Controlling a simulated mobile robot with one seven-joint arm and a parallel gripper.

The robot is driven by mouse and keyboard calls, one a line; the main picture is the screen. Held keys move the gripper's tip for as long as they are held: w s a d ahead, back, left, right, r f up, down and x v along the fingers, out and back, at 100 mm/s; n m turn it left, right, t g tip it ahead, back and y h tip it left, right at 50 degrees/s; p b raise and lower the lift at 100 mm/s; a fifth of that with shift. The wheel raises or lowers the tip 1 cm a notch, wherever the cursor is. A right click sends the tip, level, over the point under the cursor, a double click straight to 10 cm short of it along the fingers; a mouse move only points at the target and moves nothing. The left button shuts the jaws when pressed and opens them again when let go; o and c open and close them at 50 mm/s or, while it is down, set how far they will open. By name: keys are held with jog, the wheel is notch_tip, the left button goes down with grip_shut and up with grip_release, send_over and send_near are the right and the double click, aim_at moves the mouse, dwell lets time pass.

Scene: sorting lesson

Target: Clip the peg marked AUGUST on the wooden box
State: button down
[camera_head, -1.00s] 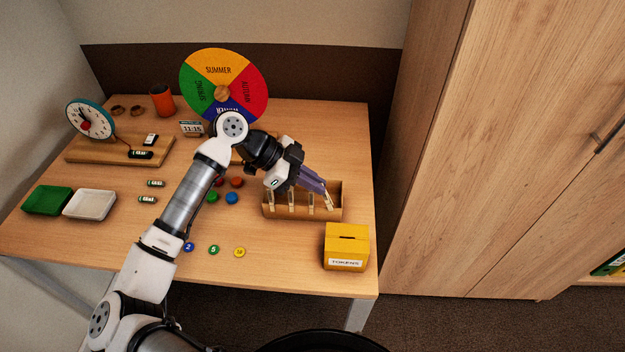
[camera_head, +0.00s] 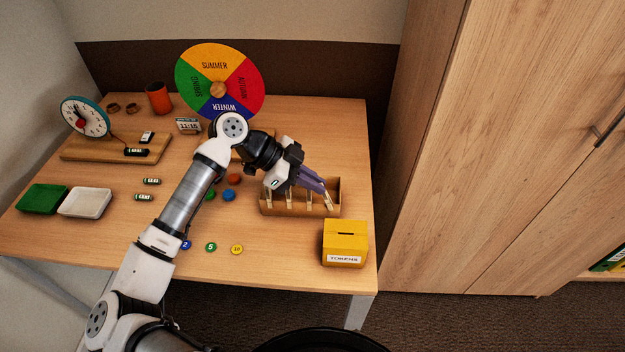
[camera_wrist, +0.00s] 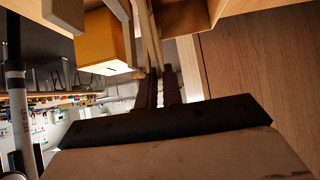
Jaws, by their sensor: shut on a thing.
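The wooden box (camera_head: 280,211) stands at the right of the table, with several light wooden pegs (camera_head: 290,198) upright along its near wall. My gripper (camera_head: 326,195) reaches over the box's right end, its purple fingers pointing down to the right. It is shut on a pale wooden peg (camera_head: 329,202) at the rightmost place on the near wall. In the wrist view the peg (camera_wrist: 151,40) extends from between the dark fingers (camera_wrist: 158,88). No marking on any peg is readable, so I cannot tell AUGUST. Whether the held peg grips the wall is unclear.
A yellow tokens box (camera_head: 345,243) stands just in front of the wooden box's right end. Coloured discs (camera_head: 228,195) lie left of it; numbered tokens (camera_head: 211,247) lie nearer the front. A season wheel (camera_head: 219,82) stands behind. A tall cabinet (camera_head: 500,150) rises at the right.

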jog(key=shift+d+f, duration=0.15)
jog(key=shift+f, duration=0.2)
jog(key=c, duration=1.5)
grip_release()
